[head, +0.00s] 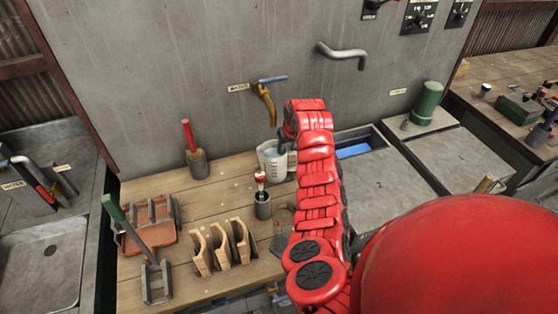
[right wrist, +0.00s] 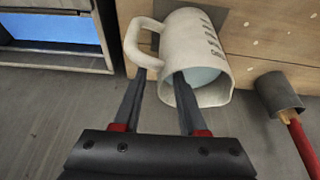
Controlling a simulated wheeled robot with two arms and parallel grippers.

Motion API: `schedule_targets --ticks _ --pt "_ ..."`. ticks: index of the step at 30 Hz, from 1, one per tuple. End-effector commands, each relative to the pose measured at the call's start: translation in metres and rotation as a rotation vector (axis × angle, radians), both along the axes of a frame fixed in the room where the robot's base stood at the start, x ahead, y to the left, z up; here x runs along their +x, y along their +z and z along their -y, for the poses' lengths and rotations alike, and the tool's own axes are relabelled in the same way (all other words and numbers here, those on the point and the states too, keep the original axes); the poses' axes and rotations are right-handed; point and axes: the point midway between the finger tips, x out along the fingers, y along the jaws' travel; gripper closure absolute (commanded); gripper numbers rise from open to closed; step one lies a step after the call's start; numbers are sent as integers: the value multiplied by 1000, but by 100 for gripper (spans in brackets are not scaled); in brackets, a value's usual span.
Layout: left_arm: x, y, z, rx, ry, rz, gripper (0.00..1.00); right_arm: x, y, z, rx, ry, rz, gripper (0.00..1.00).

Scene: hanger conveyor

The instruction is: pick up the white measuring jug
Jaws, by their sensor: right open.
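The white measuring jug (head: 272,160) stands on the wooden bench below the wall tap, partly covered by my right arm. In the right wrist view the jug (right wrist: 200,60) shows dark markings on its side, a pale bluish inside and a looped handle (right wrist: 133,48). My right gripper (right wrist: 160,76) is open. One fingertip is by the outer side of the handle, the other overlaps the jug's body. I cannot tell whether they touch it. In the head view the right gripper is mostly hidden at the arm's end. My left gripper is not in view.
A small grey holder (head: 263,207) with a red-topped tool stands close in front of the jug. A red-handled tool (head: 193,150) stands to its left. The yellow tap (head: 266,100) sticks out above. Wooden pieces (head: 222,245) and a red tray (head: 150,230) occupy the bench front.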

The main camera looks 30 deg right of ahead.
Motion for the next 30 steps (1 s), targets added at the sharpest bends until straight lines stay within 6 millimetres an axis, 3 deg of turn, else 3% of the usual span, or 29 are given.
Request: schedule_targets --ticks 11,18,30 --pt "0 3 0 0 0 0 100 2 -10 0 0 1 -3 60" --pt "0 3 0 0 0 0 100 2 -9 0 1 0 -3 100" --pt "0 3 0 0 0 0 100 2 -10 1 0 0 -4 100"
